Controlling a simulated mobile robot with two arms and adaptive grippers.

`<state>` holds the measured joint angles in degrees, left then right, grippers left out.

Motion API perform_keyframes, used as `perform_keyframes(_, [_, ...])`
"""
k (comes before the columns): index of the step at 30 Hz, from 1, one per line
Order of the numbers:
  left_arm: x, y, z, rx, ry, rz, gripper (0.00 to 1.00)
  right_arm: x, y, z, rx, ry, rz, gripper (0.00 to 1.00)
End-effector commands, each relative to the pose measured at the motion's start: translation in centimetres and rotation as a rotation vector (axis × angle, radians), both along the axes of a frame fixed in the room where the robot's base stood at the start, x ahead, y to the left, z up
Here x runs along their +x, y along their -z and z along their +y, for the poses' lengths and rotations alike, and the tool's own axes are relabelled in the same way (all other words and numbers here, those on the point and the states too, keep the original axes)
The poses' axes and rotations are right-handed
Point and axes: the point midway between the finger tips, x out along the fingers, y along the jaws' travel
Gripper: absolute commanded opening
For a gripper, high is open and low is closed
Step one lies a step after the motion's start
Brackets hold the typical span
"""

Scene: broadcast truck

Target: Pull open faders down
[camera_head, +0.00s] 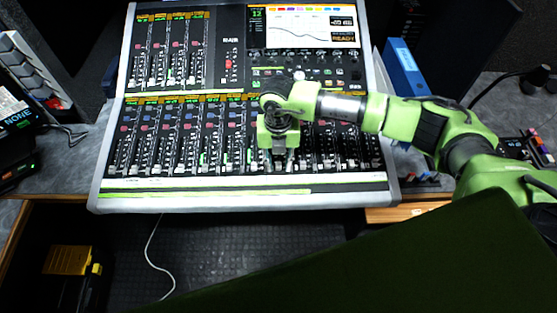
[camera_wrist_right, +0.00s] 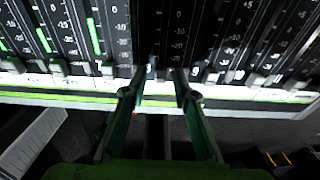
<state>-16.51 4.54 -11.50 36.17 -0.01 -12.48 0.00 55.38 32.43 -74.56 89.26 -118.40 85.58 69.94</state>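The mixing console (camera_head: 110,186) lies ahead of me with rows of faders. In the right wrist view, the fader caps near my fingers, such as a pale cap (camera_wrist_right: 108,68) left of them and another cap (camera_wrist_right: 195,73) right of them, sit low in their slots. My right gripper (camera_head: 278,166) points down over the middle of the lower fader bank. In the wrist view its two fingertips (camera_wrist_right: 161,73) are apart, with a small pale cap showing between them; whether they touch it I cannot tell. The gripper hides several faders in the head view. My left gripper is out of view.
A console screen (camera_head: 290,28) stands at the back. Dark floor with a white cable (camera_head: 152,255) lies below the console's front edge.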

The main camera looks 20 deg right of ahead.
Motion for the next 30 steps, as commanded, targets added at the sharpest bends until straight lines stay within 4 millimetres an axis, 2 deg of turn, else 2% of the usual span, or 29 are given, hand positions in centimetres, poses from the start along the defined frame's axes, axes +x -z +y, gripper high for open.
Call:
perform_keyframes(3, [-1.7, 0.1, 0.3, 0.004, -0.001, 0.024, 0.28, 0.2, -0.2, 0.0, 0.001, 0.001, -0.004, 0.28])
perform_keyframes(8, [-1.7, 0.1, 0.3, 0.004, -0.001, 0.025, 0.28, 0.3, -1.8, 0.0, 0.001, 0.002, -0.007, 0.28])
perform_keyframes(18, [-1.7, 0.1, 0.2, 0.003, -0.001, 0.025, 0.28, 0.2, -8.9, 0.1, 0.000, 0.000, -0.006, 0.28])
perform_keyframes(21, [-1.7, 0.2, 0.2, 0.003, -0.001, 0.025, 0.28, 0.2, -10.4, 0.1, 0.000, 0.000, -0.004, 0.28])
perform_keyframes(25, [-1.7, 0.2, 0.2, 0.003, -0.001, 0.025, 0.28, 0.1, -11.6, 0.1, -0.001, 0.001, -0.002, 0.28])
perform_keyframes(30, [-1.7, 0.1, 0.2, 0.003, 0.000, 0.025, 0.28, 0.1, -12.1, 0.1, -0.001, 0.001, -0.001, 0.28])
